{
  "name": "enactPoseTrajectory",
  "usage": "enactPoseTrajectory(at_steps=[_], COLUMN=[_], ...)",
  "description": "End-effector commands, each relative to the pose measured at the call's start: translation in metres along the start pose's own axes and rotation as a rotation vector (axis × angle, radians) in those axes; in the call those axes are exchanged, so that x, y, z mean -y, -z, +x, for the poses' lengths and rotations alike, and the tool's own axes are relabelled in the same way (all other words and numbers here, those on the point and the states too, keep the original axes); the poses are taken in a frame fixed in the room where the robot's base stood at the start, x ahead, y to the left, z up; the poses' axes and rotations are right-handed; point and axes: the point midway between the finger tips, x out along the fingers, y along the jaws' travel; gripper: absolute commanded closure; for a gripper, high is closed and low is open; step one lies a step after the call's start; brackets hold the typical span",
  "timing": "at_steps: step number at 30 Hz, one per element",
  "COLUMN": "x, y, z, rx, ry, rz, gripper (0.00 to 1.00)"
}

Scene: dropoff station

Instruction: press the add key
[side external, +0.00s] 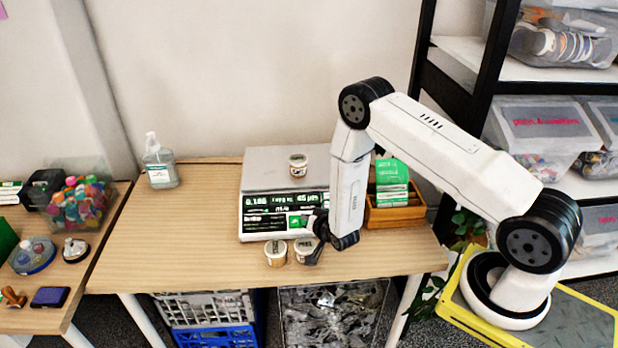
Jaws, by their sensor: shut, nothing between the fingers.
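A white weighing scale (258,182) stands on the wooden table, with a dark display strip showing digits and a front panel of keys (272,223). A small lidded cup (298,165) sits on its plate. My gripper (313,257) is shut and empty, pointing down at the right end of the scale's front, near the key panel. I cannot tell whether it touches a key. The gripper and my arm hide the right part of the panel, and the key labels are too small to read, so I cannot pick out the add key.
Two similar cups (276,253) stand at the scale's front, close to my gripper. A wooden box with green-and-white cards (392,182) is right of the scale. A sanitizer bottle (160,165) stands at the back left. The table's left front is clear.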

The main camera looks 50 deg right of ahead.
Motion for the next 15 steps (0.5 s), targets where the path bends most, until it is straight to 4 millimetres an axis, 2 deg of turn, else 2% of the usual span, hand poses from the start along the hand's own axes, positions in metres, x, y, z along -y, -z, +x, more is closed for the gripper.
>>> enactPoseTrajectory(at_steps=[15], x=[-0.0046], y=[-0.0044], z=[0.0060], rx=[0.000], ry=[0.000], rz=[0.000], gripper=[1.00])
